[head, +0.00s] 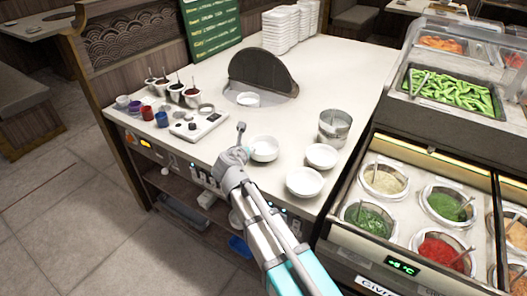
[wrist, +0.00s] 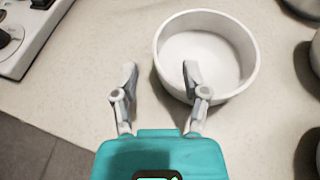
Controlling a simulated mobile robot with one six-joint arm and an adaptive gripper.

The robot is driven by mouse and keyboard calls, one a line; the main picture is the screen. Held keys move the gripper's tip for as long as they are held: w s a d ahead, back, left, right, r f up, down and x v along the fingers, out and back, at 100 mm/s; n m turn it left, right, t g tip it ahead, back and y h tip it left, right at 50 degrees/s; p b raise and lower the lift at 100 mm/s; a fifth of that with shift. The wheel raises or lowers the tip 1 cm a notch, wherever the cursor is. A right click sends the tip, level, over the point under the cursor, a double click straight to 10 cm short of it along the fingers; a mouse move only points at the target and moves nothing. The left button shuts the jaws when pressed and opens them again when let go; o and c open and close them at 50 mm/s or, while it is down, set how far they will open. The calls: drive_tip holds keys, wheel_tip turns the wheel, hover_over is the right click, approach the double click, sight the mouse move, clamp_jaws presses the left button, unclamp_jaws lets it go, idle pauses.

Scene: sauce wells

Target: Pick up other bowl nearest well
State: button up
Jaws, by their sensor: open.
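A white bowl (head: 264,148) stands on the counter just right of my gripper (head: 241,142). In the wrist view my gripper (wrist: 160,76) is open and empty; the same bowl (wrist: 228,50) has its left rim between the two fingers. The right finger overlaps the bowl's inside and the left finger is outside; I cannot tell how high the tips are. Two more white bowls, one farther right (head: 321,156) and one nearer (head: 304,183), stand beside it.
A metal pot (head: 334,130) stands behind the bowls. A white control panel (head: 200,124) and sauce cups (head: 175,92) are to the left. Stacked white trays (head: 287,28) stand at the back. A food counter with sauce wells (head: 405,205) is on the right.

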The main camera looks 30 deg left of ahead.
sight(251, 143)
drive_tip(key=shift+b+x, duration=0.8)
drive_tip(key=shift+x, duration=1.6)
drive_tip(key=shift+d, duration=0.1)
clamp_jaws()
